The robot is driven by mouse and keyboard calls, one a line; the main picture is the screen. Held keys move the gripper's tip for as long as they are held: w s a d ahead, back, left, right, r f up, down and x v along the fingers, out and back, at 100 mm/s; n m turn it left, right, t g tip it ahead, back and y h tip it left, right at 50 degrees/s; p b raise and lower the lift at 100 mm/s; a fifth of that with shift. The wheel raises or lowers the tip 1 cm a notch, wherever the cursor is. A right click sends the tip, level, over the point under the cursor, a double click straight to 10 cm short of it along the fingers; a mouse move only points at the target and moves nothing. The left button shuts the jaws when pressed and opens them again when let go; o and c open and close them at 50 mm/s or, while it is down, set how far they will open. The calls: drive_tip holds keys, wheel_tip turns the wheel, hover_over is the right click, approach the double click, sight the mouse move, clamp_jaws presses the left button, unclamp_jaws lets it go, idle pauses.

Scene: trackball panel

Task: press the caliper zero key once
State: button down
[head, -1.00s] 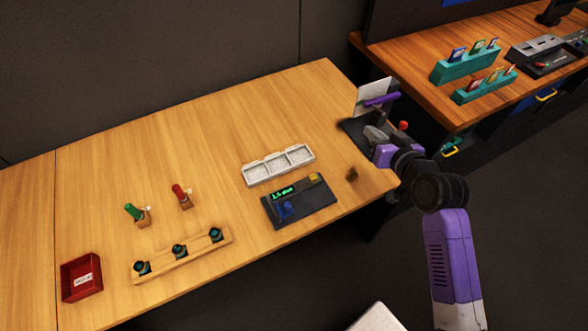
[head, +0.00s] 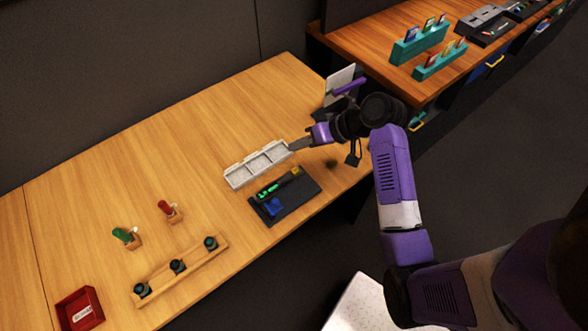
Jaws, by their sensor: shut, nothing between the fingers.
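A dark panel (head: 300,196) lies near the table's front edge, with a lit green readout (head: 268,190), a blue part (head: 273,207) and a small yellow key (head: 296,171). The readout is too small to read, and I cannot make out a label for the zero key. My gripper (head: 292,146) is shut and empty. It shows just beyond the panel's yellow key, by the right end of the white tray, apart from the panel as far as I can tell.
A white three-compartment tray (head: 232,180) lies behind the panel. A dark stand with a white plate (head: 340,80) is at the table's right end.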

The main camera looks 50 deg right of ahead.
drive_tip(key=shift+f, duration=0.1)
drive_tip(key=b, duration=0.7)
hover_over(298, 171)
wheel_tip(298, 171, down, 6)
drive_tip(key=shift+f, duration=0.2)
drive_tip(key=shift+f+b, duration=0.6)
drive_tip(key=shift+f, duration=0.5)
drive_tip(key=shift+f, duration=0.15)
idle(0.7)
drive_tip(key=shift+f, duration=0.25)
drive_tip(key=shift+f, duration=0.5)
idle(0.6)
drive_tip(key=shift+r, duration=0.1)
drive_tip(key=shift+r+p, duration=0.85)
